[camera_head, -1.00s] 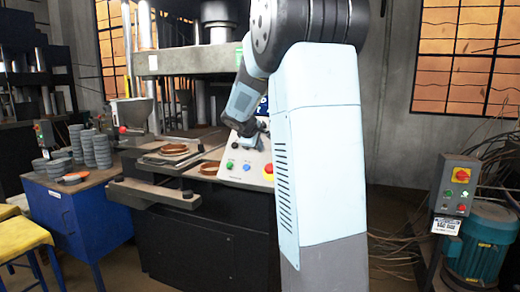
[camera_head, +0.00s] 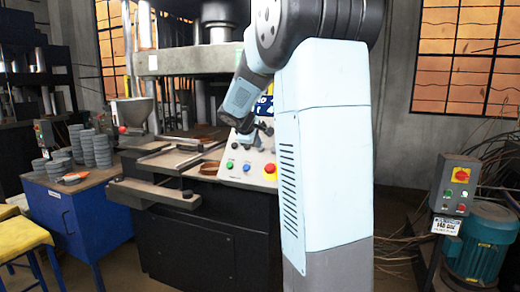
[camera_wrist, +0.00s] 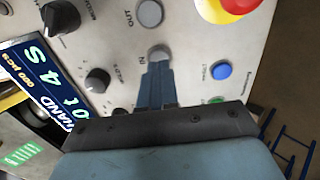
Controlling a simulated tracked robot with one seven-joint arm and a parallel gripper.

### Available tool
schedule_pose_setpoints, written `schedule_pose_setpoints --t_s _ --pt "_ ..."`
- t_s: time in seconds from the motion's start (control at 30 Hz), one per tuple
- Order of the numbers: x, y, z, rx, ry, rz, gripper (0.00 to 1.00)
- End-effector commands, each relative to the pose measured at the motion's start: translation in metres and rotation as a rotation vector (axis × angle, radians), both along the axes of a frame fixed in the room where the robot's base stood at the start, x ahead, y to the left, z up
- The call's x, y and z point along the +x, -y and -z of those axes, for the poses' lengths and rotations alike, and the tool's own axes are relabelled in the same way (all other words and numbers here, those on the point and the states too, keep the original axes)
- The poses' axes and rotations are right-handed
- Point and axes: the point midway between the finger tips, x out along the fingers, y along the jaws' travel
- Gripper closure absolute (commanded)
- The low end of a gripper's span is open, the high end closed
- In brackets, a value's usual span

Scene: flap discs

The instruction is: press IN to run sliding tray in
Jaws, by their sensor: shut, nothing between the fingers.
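The grey IN button (camera_wrist: 158,53) is on the slanted panel (camera_head: 238,171), with its IN label beside it in the wrist view. My gripper (camera_wrist: 158,66) is shut and empty, and its fingertips overlap the button's lower edge; the depth of any press cannot be told. The similar OUT button (camera_wrist: 149,13) lies just beyond, clear of the fingers. In the head view my gripper (camera_head: 246,137) is at the panel's upper part, partly hidden by my arm. The sliding tray area (camera_head: 172,159) left of the panel shows a bare flat plate at the press front.
Near the fingers are a blue button (camera_wrist: 221,70), a green button (camera_wrist: 216,100), a red emergency knob (camera_wrist: 240,5) and black dials (camera_wrist: 97,80). A brown ring (camera_head: 209,168) lies by the panel. Stacked grey discs (camera_head: 101,152) stand on the blue cabinet (camera_head: 75,215) at left.

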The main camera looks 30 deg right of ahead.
Motion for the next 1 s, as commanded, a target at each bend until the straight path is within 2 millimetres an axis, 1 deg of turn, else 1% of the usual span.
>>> schedule_pose_setpoints --t_s 0.7,1.0 --pt "-0.021 -0.028 -0.03 0.001 0.002 -0.001 1.0" --pt "-0.026 -0.034 -0.036 0.0 0.0 0.0 1.0"
